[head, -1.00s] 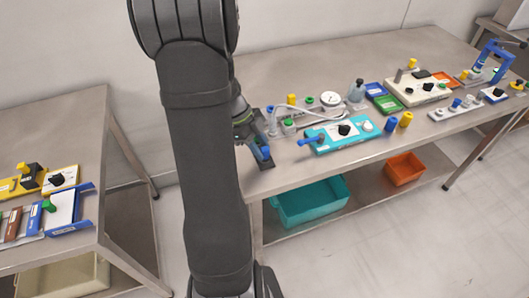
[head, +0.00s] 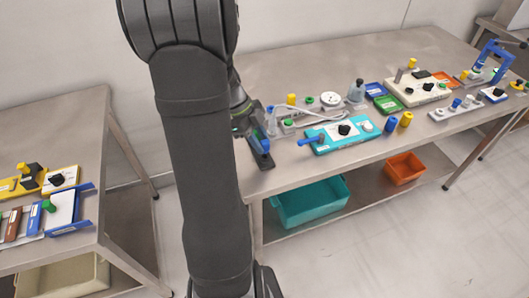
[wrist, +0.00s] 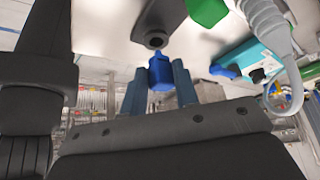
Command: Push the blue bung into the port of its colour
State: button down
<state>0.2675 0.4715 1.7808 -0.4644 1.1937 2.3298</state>
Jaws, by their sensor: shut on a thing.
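The blue bung (wrist: 160,74) is held between the two blue-grey fingers of my gripper (wrist: 159,66) in the wrist view. Just beyond its tip is a dark grey block (wrist: 172,14) with a round dark hole (wrist: 155,40). The bung appears outside the hole, close to its mouth; the exact gap cannot be told. In the head view my gripper (head: 262,148) is at the near left corner of the long table, over a dark plate (head: 265,163). My arm hides part of this area, and I cannot make out the port's colour mark.
A teal box (head: 343,137) with a blue lever (head: 308,139) stands to the right. A green part (wrist: 207,11) and a pale hose (wrist: 268,25) are close to the block in the wrist view. Blue (head: 391,124) and yellow (head: 406,119) cylinders stand at the table's front edge.

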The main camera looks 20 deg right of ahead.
jog(key=shift+r, duration=1)
jog(key=shift+w+d+r, duration=0.1)
jog(key=shift+w+d, duration=0.05)
jog(key=shift+w, duration=0.15)
jog(key=w+d+r, duration=0.3)
jog(key=w+d, duration=0.1)
jog(key=w, duration=0.5)
jog(key=w+d+r, duration=0.2)
jog(key=w+d, duration=0.3)
jog(key=w, duration=0.3)
jog(key=f, duration=0.5)
jog(key=shift+w+a, duration=0.15)
jog(key=shift+w, duration=0.05)
jog(key=shift+f, duration=0.4)
